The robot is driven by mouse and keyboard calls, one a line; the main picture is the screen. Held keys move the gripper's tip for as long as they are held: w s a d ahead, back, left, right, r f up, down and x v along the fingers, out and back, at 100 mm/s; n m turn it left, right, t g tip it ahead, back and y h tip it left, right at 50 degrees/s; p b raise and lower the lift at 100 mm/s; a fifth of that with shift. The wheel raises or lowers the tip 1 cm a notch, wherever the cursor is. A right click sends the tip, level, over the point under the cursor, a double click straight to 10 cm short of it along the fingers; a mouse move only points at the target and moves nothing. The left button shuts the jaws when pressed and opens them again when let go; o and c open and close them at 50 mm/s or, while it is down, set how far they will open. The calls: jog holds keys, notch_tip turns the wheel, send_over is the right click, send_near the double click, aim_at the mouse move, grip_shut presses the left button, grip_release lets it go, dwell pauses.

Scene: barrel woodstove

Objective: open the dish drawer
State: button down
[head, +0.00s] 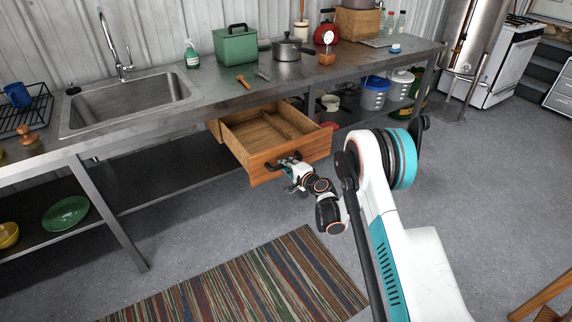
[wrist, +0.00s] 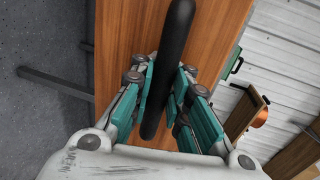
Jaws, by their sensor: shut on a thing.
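The dish drawer (head: 264,133) is a wooden drawer under the metal counter. It stands well out from the counter, and its inside shows bare wood with a divider. Its black bar handle (head: 284,161) is on the front panel. My gripper (head: 292,167) is at the drawer front, shut on the handle. In the wrist view the dark handle (wrist: 167,70) runs between the teal fingers of my gripper (wrist: 164,90), with the wooden front panel (wrist: 125,40) behind it.
The metal counter (head: 165,117) holds a sink (head: 130,103), a green box (head: 236,46) and a pot (head: 287,50). A lower shelf (head: 150,188) runs beneath. A striped rug (head: 250,285) lies on the floor in front. Grey floor around the drawer is clear.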

jog(key=c, duration=1.9)
grip_release()
jog(key=shift+s, duration=0.1)
jog(key=v, duration=0.7)
jog(key=shift+s+d, duration=0.1)
jog(key=shift+d, duration=0.05)
jog(key=shift+r, duration=0.1)
